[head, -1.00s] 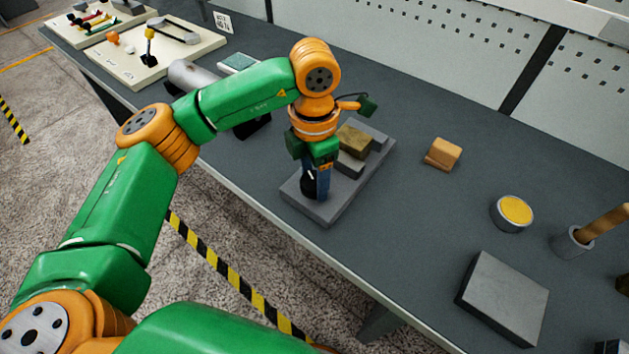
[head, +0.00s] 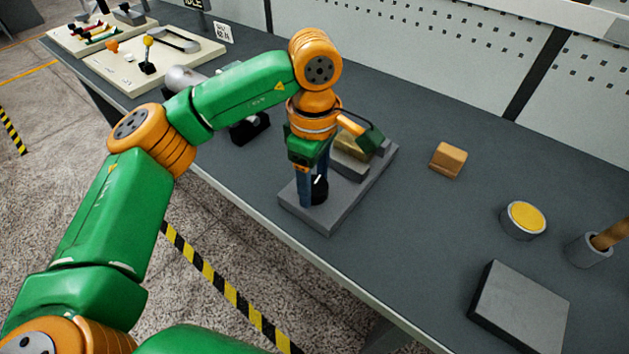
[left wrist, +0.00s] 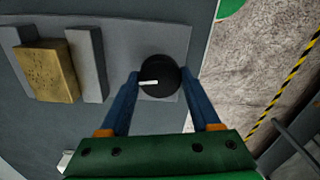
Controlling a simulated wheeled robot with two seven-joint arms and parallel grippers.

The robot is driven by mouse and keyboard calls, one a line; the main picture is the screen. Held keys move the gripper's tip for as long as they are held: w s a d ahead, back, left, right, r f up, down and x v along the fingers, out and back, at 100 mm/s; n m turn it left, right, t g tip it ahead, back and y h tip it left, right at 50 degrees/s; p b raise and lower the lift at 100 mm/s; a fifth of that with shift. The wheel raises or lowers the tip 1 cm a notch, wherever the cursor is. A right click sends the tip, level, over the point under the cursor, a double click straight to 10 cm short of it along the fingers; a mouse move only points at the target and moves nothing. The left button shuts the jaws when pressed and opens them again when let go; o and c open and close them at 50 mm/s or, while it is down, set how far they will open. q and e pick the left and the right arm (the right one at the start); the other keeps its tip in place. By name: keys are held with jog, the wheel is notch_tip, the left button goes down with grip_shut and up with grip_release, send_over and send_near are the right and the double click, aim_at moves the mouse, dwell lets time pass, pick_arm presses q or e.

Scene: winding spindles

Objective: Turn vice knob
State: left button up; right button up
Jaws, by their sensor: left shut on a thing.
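The vice (head: 335,215) is a grey base with upright jaws near the table's front edge, and a brass-coloured block (head: 350,146) sits between the jaws. In the left wrist view the block (left wrist: 47,71) lies left of the knob. The black round knob (head: 320,189) has a white mark and also shows in the left wrist view (left wrist: 160,72), its mark pointing left. My left gripper (head: 311,197) points down over it, its blue fingers on either side. It is shut on the knob. In the head view the gripper hides part of the vice. My right gripper is not in view.
A wooden block (head: 448,160), a yellow-topped round tin (head: 523,220), a cup with a wooden handle (head: 588,250) and a grey slab (head: 518,308) stand to the right. Boards with tools (head: 150,58) lie at the far left. The table between vice and slab is clear.

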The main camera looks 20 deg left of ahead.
aim_at(314, 185)
pick_arm(q)
jog(key=m, duration=0.5)
jog(key=shift+r, duration=0.1)
jog(key=m, duration=0.5)
jog(key=shift+m, duration=0.4)
jog(key=o, duration=1.4)
notch_tip(314, 185, up, 7)
jog(key=shift+r, duration=0.1)
